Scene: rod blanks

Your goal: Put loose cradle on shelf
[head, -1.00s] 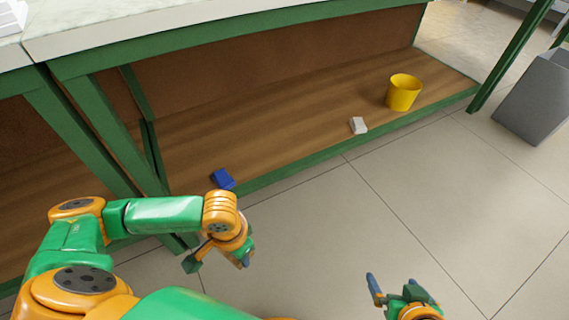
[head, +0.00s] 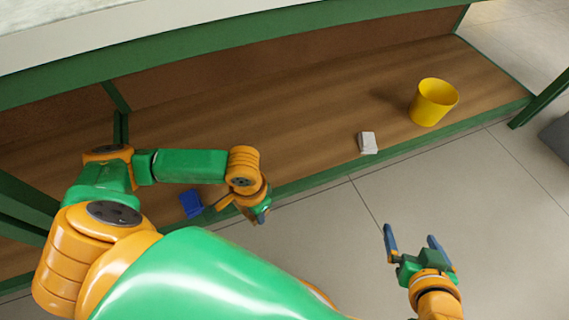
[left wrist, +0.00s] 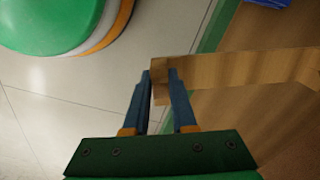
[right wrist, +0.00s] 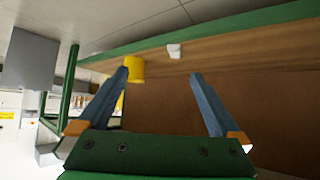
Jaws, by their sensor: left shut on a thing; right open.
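My left gripper (head: 262,215) is at the front edge of the low wooden shelf (head: 290,130) under the bench. In the left wrist view its fingers (left wrist: 160,78) are shut on the end of a light wooden piece (left wrist: 250,67), seemingly the loose cradle. It has a short stub at the gripped end and reaches right, over the shelf. In the head view the cradle is mostly hidden by the arm. I cannot tell whether it touches the shelf. My right gripper (head: 412,240) is open and empty over the floor, in front of the shelf.
On the shelf are a blue block (head: 190,204) close to my left gripper, a white block (head: 368,143) near the front edge, and a yellow bucket (head: 433,102) at the right. Green bench legs and the bench top bound the space. The shelf's middle is clear.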

